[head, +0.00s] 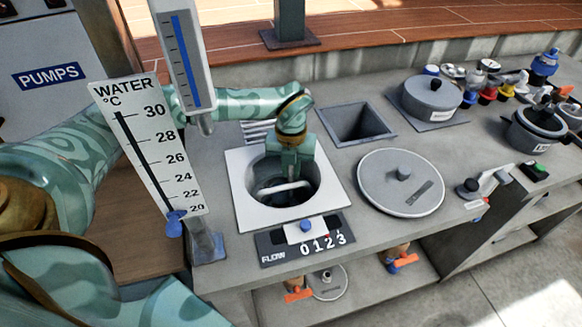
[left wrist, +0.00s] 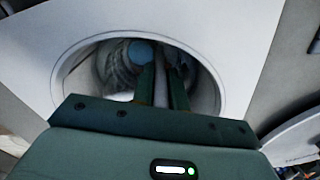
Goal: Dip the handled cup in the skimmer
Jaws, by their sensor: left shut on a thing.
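The skimmer (head: 246,212) is a white square plate with a round well, set in the grey counter. My left gripper (head: 290,177) reaches down into the well from above. In the left wrist view its fingers (left wrist: 162,88) point into the round opening (left wrist: 72,92) and are closed on a grey upright strip (left wrist: 160,80), which looks like the cup's handle. The cup's body is mostly hidden by the gripper and the well's rim. A pale bar (head: 284,189) crosses the well; I cannot tell whether it belongs to the cup. My right gripper is not in view.
A round grey lid (head: 400,183) lies right of the skimmer. A square opening (head: 356,123) is behind it. A thermometer board (head: 150,150) and a blue-scaled gauge (head: 181,60) stand left. Pots and coloured fittings crowd the far right.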

